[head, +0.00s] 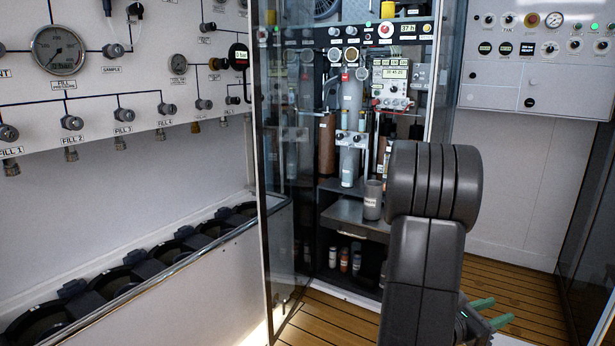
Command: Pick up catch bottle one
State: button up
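No label that I can read marks catch bottle one, so I cannot tell which vessel it is. A grey cylindrical vessel (373,200) with a small unreadable label stands upright on a metal shelf in the open cabinet. Several small bottles stand on the cabinet's lower shelf, among them a pale one (333,258) and a reddish one (344,260). My gripper (492,312) is low at the right, over the wooden floor, partly hidden by my arm. Its two green fingers are apart with nothing seen between them. It is well away from the vessels.
The cabinet's glass door (262,170) stands at its left. Its metal shelf (345,216) sits above the small bottles. A fill panel (120,75) with gauges and valves covers the left wall, above a trough (170,290). The wooden floor (530,250) at right looks clear.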

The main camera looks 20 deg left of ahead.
aim_at(348, 164)
jog(key=i+u, duration=0.25)
jog(key=u, duration=0.2)
jog(key=i+l+u, duration=0.2)
jog(key=u, duration=0.2)
jog(key=i+l+u, duration=0.2)
jog(key=u, duration=0.25)
jog(key=i+l+u, duration=0.3)
jog(key=u, duration=0.15)
jog(key=i+l, duration=0.15)
jog(key=l, duration=0.25)
jog(key=i+l+u, duration=0.1)
jog(key=l, duration=0.25)
jog(key=i+l, duration=0.25)
jog(key=l, duration=0.15)
jog(key=i+l+u, duration=0.1)
jog(key=l, duration=0.3)
jog(key=i+l, duration=0.2)
jog(key=l, duration=0.2)
